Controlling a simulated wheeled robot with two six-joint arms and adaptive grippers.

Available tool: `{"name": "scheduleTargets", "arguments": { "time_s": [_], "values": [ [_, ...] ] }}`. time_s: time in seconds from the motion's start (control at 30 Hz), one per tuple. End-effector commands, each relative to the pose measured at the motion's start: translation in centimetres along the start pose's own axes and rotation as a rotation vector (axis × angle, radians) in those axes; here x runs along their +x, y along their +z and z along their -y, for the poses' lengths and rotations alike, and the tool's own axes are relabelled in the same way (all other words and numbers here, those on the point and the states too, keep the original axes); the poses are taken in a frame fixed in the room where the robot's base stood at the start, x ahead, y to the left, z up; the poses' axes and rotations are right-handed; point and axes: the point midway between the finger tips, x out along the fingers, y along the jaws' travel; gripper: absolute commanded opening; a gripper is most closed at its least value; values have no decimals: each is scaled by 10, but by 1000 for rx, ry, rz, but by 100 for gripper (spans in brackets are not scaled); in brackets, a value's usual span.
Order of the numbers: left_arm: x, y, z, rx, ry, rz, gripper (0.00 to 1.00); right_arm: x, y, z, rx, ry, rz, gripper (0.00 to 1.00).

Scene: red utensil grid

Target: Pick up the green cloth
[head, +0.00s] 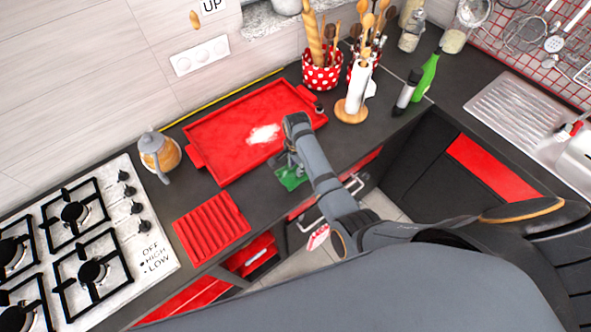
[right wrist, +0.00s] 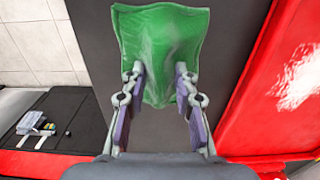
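The green cloth (head: 292,178) is at the counter's front edge, just in front of the red tray, partly hidden by my right arm. In the right wrist view the cloth (right wrist: 163,45) is a wrinkled square at the top middle. My right gripper (right wrist: 160,80) has its two fingers apart, with the near part of the cloth showing between the fingertips. I cannot tell whether the fingers touch it. In the head view the right gripper (head: 291,161) is right over the cloth. My left gripper is in neither view.
The red tray (head: 225,130) with a white patch lies behind the cloth. A red utensil grid (head: 210,228) is to its left on the dark counter, near the stove (head: 90,240). A paper towel holder (head: 355,95) and a green bottle (head: 427,75) stand at the back right.

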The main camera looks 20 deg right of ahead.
Motion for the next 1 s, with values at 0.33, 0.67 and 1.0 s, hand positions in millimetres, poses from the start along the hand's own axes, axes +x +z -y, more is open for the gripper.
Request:
{"name": "scheduleTargets", "arguments": {
  "time_s": [0.33,0.67,1.0],
  "values": [
    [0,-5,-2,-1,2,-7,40,0,0,0,0,0,-1,0],
    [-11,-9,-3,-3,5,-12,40,-21,0,1,0,-2,-1,0],
    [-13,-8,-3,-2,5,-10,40,-92,4,-51,2,-4,0,0]
  ]
}}
